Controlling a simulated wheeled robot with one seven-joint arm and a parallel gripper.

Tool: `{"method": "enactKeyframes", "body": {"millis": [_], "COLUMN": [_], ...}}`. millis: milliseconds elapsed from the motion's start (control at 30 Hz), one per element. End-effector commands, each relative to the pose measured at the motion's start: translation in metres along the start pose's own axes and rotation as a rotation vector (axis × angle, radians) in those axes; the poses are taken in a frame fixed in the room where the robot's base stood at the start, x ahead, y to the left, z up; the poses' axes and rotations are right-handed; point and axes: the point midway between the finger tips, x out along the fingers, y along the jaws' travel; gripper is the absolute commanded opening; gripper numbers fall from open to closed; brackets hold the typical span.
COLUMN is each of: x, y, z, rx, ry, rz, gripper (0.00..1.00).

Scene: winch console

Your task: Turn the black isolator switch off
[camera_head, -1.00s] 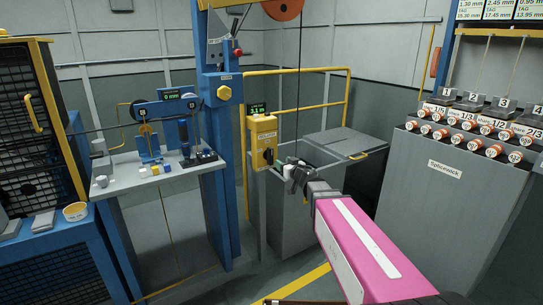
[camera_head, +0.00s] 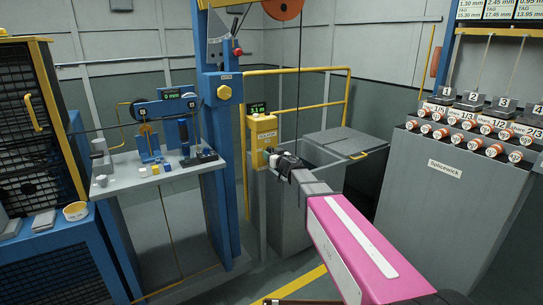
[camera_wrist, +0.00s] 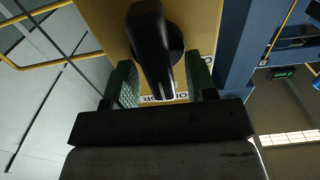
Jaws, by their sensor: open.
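The yellow isolator box (camera_head: 264,128) stands on a post right of the blue column, with a small green display reading 3.1 m above it. Its black isolator switch (camera_wrist: 152,38) is hidden behind my gripper (camera_head: 280,160) in the head view. In the wrist view the switch handle sticks out from the yellow face, between the two green-padded fingers of my gripper (camera_wrist: 161,72). The fingers are open, with a gap on each side of the handle's lower end. Part of the box lettering shows upside down beside the handle. I cannot tell whether the handle touches anything.
A grey open bin (camera_head: 310,160) stands just under and behind my arm. A yellow rail (camera_head: 300,71) runs behind the box. A grey workbench (camera_head: 160,172) is at left, and the Splicewick cabinet (camera_head: 440,190) is at right.

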Motion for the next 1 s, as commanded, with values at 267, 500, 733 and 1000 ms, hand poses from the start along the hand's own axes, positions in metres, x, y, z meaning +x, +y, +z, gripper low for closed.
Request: {"method": "enactKeyframes", "body": {"millis": [267, 500, 733, 1000], "x": [-0.0004, -0.0006, -0.0006, -0.0007], "y": [-0.0001, -0.0004, -0.0018, -0.0050], "z": [0.0001, 0.0002, 0.0004, 0.0011], "rx": [0.000, -0.014, -0.106, -0.327], "ry": [0.000, 0.000, 0.000, 0.000], "rz": [0.000, -0.001, -0.001, -0.001], "gripper": [0.02, 0.02, 0.02, 0.02]}}
